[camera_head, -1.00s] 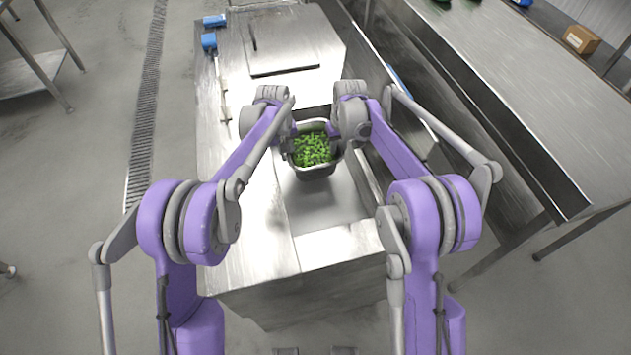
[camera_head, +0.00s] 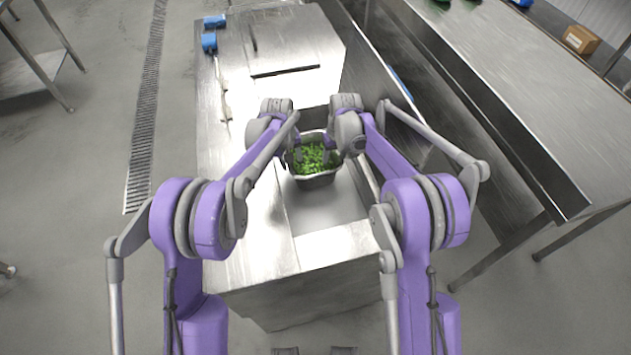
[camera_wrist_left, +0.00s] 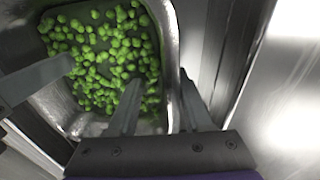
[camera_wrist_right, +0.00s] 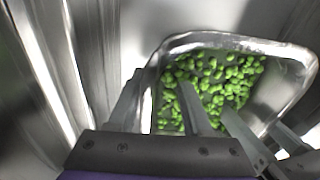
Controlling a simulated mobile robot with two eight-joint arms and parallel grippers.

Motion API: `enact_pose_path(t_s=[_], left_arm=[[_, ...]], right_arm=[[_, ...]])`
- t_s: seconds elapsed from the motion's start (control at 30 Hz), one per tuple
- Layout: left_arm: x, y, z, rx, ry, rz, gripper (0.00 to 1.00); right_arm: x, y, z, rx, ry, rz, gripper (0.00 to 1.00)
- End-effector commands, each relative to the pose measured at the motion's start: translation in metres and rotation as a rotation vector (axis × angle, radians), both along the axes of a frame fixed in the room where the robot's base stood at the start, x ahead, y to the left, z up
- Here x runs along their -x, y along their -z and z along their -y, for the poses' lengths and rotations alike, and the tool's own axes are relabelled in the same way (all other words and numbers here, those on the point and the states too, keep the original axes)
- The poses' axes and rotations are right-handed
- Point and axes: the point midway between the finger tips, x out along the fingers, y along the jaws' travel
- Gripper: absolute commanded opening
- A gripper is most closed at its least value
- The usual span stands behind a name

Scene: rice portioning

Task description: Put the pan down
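The pan (camera_head: 318,183) is a deep metal container with a rounded rim, holding green vegetable pieces (camera_head: 313,158). It is level over the pale recessed strip of the metal counter; its underside is hidden. My left gripper (camera_wrist_left: 160,78) straddles the pan's rim (camera_wrist_left: 170,45), one finger inside and one outside, with a visible gap between the inner finger and the rim. My right gripper (camera_wrist_right: 161,78) straddles the opposite rim in the same way, with vegetables showing between its fingers. Both grippers look open around the rim. In the head view my wrists partly hide the fingers.
The counter (camera_head: 240,235) has clear metal at left and in front of the pan. A flat raised panel (camera_head: 300,40) lies behind it. Blue-ended items (camera_head: 210,42) are at the far left.

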Motion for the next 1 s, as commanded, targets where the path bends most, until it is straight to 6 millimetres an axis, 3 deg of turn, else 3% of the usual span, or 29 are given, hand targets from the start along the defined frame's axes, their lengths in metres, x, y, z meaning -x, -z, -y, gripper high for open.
enact_pose_path(t_s=[0.47,0.57,1.0], left_arm=[[0.001,-0.004,-0.004,-0.005,-0.002,-0.002,0.49],[0.002,-0.015,-0.005,-0.005,-0.002,-0.002,0.49],[0.009,-0.101,-0.011,-0.004,-0.002,-0.001,0.49]], right_arm=[[0.000,0.000,0.003,0.004,0.004,0.000,0.49],[0.000,0.000,0.003,0.004,0.004,0.000,0.49],[0.000,0.000,0.004,0.005,0.004,0.000,0.49]])
